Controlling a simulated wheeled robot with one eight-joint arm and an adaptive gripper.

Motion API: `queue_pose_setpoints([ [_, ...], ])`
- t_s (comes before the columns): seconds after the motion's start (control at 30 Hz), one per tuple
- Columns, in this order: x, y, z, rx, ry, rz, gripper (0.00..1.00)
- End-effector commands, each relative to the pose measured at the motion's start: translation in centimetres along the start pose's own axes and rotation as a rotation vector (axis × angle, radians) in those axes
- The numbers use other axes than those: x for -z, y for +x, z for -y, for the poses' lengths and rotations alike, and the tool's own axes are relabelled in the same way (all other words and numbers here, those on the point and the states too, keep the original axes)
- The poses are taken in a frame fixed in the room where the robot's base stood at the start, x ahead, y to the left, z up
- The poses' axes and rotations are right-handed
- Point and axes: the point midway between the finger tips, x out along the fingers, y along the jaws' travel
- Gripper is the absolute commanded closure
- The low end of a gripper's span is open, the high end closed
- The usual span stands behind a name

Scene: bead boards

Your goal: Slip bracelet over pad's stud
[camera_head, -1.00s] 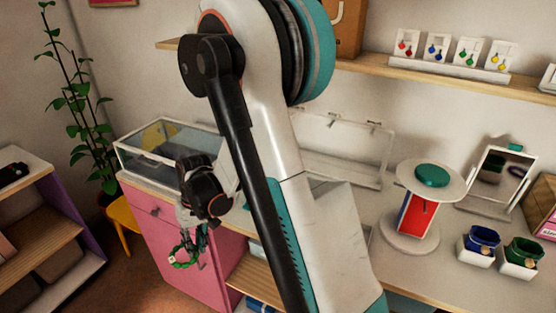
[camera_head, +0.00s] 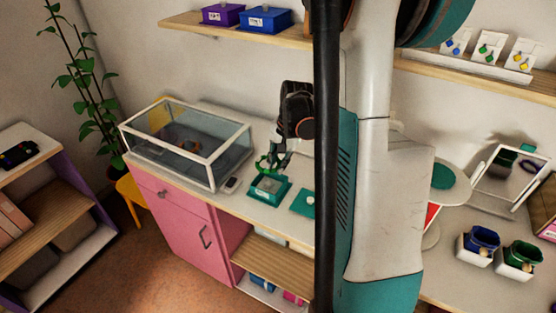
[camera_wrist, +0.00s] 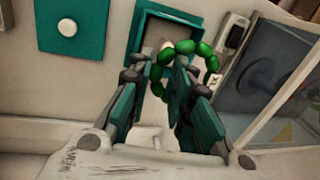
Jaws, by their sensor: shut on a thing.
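My gripper (camera_head: 279,155) is shut on the green beaded bracelet (camera_wrist: 207,56), which sticks out beyond the fingertips in the wrist view. In the head view the bracelet (camera_head: 266,165) hangs just above or at a teal open tray (camera_head: 282,191) on the counter; I cannot tell whether they touch. A pale round knob shows inside the tray (camera_wrist: 146,28) in the wrist view, partly hidden by the fingers and beads. A flat teal pad (camera_wrist: 88,15) with a white round stud (camera_wrist: 67,28) lies to the left of the tray there. That pad (camera_head: 300,208) is right of the tray in the head view.
A glass display case (camera_head: 205,165) stands left of the tray, with a small grey device (camera_head: 231,185) between them. The counter edge and pink cabinet (camera_head: 185,225) are in front.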

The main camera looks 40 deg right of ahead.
Motion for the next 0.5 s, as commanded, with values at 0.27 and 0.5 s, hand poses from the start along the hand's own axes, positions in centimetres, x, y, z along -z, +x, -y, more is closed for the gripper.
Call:
queue_pose_setpoints([
  [0.27, 0.0, 2.4, -0.4, 0.000, -0.002, 0.000, 1.00],
  [0.5, 0.0, 4.6, -0.9, 0.000, -0.002, 0.000, 1.00],
])
